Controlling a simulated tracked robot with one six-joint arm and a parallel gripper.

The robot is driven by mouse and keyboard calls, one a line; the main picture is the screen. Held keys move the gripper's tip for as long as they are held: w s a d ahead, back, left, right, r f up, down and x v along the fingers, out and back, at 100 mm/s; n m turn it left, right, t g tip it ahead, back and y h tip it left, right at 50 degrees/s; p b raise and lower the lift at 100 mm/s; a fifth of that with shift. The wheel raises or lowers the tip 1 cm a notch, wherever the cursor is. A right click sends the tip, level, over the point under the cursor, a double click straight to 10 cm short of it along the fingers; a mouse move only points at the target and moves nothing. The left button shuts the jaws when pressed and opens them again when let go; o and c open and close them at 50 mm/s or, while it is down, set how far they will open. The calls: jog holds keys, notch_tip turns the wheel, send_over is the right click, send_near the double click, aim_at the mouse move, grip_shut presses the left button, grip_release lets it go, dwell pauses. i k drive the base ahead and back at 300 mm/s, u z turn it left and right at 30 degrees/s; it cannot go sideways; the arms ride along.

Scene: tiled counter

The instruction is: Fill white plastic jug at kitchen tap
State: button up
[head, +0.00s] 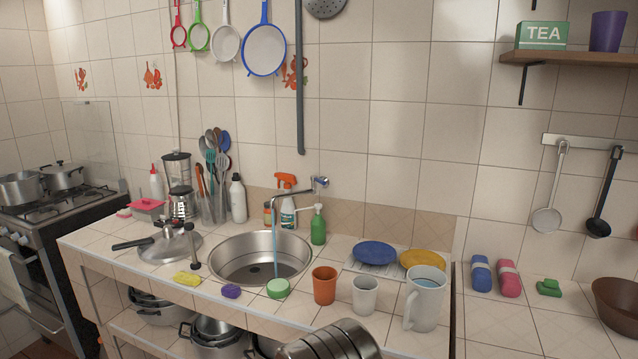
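The white plastic jug (424,312) stands upright on the tiled counter at the front right, its handle facing left. A pale blue surface that looks like water shows inside its mouth. The kitchen tap (298,193) is on the wall behind the round steel sink (222,264). A blue stream of water (275,240) runs from its spout into the sink. The jug is apart from the sink and the stream. My gripper is not in view.
An orange cup (324,286) and a white cup (365,295) stand between sink and jug. A green sponge (278,288) sits at the sink's front rim. Blue (375,252) and yellow (421,259) plates lie behind. A ribbed metal object (335,342) is at the bottom edge.

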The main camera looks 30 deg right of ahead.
aim_at(312, 177)
jog(key=u, duration=0.05)
jog(key=i, duration=0.95)
jog(key=z, duration=0.1)
